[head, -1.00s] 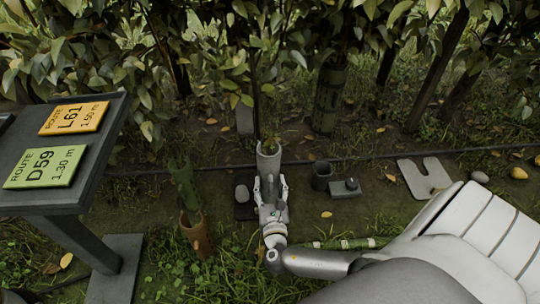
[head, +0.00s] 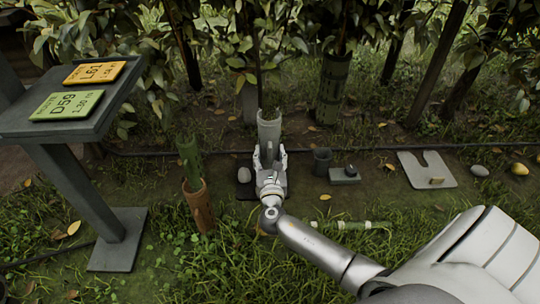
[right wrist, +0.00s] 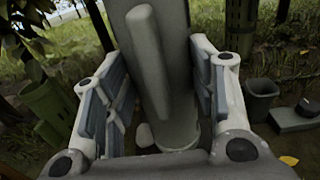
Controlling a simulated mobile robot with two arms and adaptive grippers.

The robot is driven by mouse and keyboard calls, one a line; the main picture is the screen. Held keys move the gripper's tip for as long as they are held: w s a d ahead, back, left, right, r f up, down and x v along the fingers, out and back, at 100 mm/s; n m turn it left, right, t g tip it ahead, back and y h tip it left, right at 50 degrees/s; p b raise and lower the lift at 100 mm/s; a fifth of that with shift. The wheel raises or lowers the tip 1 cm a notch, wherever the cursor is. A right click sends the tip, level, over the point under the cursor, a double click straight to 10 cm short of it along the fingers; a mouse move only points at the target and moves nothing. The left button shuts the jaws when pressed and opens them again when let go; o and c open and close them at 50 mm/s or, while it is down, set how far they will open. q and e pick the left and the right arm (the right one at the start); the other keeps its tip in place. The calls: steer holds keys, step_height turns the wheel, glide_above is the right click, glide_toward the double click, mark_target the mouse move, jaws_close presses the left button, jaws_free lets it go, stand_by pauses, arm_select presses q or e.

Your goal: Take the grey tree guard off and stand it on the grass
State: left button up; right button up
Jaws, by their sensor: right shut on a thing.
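The grey tree guard (head: 268,128) is an upright grey tube in the middle of the head view. A thin dark stem shows just above its top; I cannot tell whether the stem is inside or behind it. My right gripper (head: 270,158) is shut on the guard from the front, one finger on each side. In the right wrist view the guard (right wrist: 178,60) stands between the fingers, with a long raised rib on its near face. Its lower end is partly hidden by the gripper. My left gripper is not in view.
A brown tube (head: 199,205), a green tube (head: 190,158) and a pale stone (head: 244,174) are left of the guard. A dark cup (head: 321,161), a small grey block (head: 345,175) and a notched plate (head: 427,170) are right. A sign stand (head: 75,160) is far left. Grass lies in front.

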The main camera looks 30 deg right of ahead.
steer(key=shift+v, duration=3.6)
steer(key=shift+p+v, duration=0.75)
steer(key=shift+v, duration=1.15)
steer(key=shift+a, duration=0.1)
